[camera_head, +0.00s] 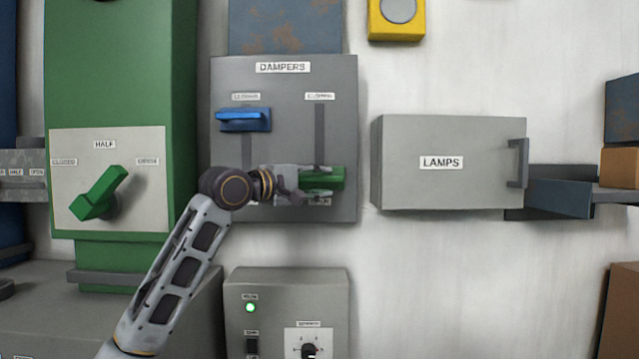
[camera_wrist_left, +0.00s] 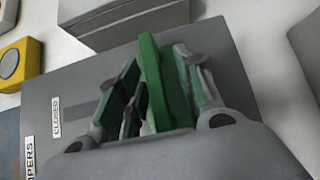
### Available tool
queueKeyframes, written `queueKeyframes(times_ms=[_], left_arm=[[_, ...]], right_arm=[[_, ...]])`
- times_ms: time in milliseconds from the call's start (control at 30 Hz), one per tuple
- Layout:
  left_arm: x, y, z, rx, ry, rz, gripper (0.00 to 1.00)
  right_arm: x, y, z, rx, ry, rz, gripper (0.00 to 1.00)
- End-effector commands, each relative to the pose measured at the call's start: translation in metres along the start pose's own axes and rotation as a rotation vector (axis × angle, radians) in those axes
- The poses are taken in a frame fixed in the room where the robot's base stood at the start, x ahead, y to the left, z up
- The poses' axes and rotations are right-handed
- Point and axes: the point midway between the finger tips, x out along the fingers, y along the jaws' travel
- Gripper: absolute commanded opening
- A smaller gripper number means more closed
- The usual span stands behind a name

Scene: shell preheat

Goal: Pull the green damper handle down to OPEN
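The green damper handle (camera_head: 322,180) is at the bottom of the right slot on the DAMPERS panel (camera_head: 285,85), close above the partly covered lower label. My left gripper (camera_head: 305,181) reaches it from the left, with its fingers around the handle. In the left wrist view, the green handle (camera_wrist_left: 166,85) stands between the fingers of the left gripper (camera_wrist_left: 160,85). Narrow gaps show beside it near the fingertips, so the gripper looks open; contact deeper in is hard to see. My right gripper is not in view.
A blue handle (camera_head: 243,120) sits high in the left slot. The green box with a green lever (camera_head: 98,195) is to the left. A grey LAMPS box (camera_head: 445,165) juts out to the right. A control box (camera_head: 285,310) with a green light is below.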

Motion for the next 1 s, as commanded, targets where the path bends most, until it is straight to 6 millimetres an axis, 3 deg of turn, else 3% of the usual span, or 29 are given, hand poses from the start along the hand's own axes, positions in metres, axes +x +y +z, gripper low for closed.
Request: queueKeyframes(times_ms=[800,1000], left_arm=[[-0.093,-0.002,0.000,0.000,0.000,-0.002,0.36],[-0.107,-0.002,0.000,-0.001,-0.001,-0.004,0.36]], right_arm=[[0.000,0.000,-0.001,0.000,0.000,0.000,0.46],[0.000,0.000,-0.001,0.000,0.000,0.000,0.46]])
